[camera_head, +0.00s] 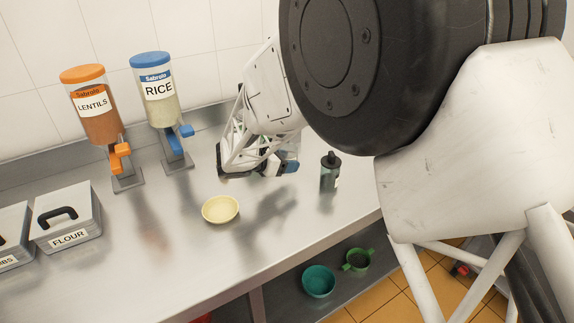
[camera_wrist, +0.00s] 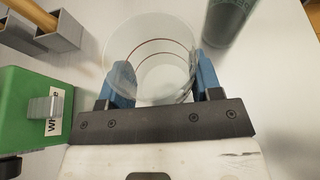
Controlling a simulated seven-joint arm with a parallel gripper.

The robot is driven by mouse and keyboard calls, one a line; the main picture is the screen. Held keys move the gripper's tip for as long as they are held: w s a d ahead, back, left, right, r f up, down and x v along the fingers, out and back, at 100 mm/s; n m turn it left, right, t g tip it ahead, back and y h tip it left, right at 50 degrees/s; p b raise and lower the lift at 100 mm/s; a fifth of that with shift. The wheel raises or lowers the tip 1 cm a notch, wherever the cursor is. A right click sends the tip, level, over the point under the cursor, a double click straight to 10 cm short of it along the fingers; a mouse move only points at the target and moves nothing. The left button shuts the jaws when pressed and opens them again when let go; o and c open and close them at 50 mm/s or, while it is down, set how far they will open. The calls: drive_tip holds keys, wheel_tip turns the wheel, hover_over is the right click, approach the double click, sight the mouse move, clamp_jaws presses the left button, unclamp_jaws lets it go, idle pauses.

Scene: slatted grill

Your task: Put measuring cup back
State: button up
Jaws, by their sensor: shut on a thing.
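The measuring cup (camera_wrist: 150,62) is a clear round vessel with thin red lines inside, seen in the wrist view. It sits between the two blue fingers of my gripper (camera_wrist: 160,88), which are shut on it from both sides. In the head view, my gripper (camera_head: 262,170) is over the steel counter, to the right of the rice dispenser and left of the dark bottle. I cannot tell whether the cup touches a surface.
The counter (camera_head: 130,260) holds a yellow bowl (camera_head: 220,209), dark bottle (camera_head: 330,172), lentils dispenser (camera_head: 97,115), rice dispenser (camera_head: 155,95) and flour box (camera_head: 66,217). A teal bowl (camera_head: 318,281) and green cup (camera_head: 357,260) are lower down. The wrist view shows a green box (camera_wrist: 30,110) left.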

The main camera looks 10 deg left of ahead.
drive_tip(key=shift+w+a+f, duration=0.1)
drive_tip(key=shift+w+a, duration=0.3)
drive_tip(key=shift+w, duration=0.4)
drive_tip(key=shift+f, duration=1.75)
drive_tip(key=shift+f, duration=0.1)
drive_tip(key=o, duration=0.9)
drive_tip(key=shift+o, duration=0.2)
drive_tip(key=shift+s, duration=0.1)
drive_tip(key=v, duration=1.2)
